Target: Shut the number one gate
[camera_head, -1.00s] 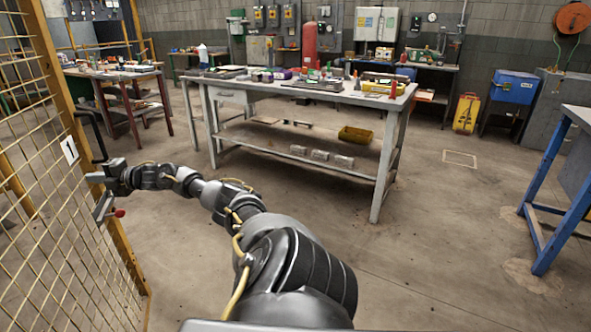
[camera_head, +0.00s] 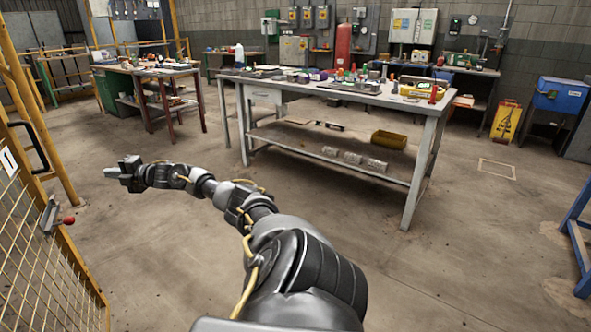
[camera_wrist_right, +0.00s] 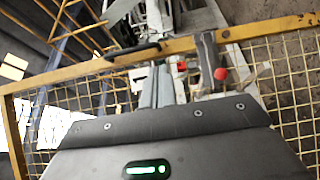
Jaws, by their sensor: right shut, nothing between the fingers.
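The number one gate (camera_head: 48,275) is a yellow-framed mesh panel at the left of the head view. Its white number plate (camera_head: 8,160) is cut off by the picture edge. On its frame are a grey latch with a red knob (camera_head: 69,220) and a black handle (camera_head: 32,146). A gap shows between the gate's edge and a yellow post (camera_head: 45,125) behind it. My right gripper (camera_head: 112,172) is shut and empty, right of the latch and apart from it. In the wrist view, its fingers (camera_wrist_right: 156,86) appear in front of the gate frame (camera_wrist_right: 278,28), beside the red knob (camera_wrist_right: 220,73). My left gripper is out of view.
A grey workbench (camera_head: 345,95) with tools stands ahead. A smaller table (camera_head: 150,70) stands behind to the left. A blue-legged table (camera_head: 580,240) is at the right edge.

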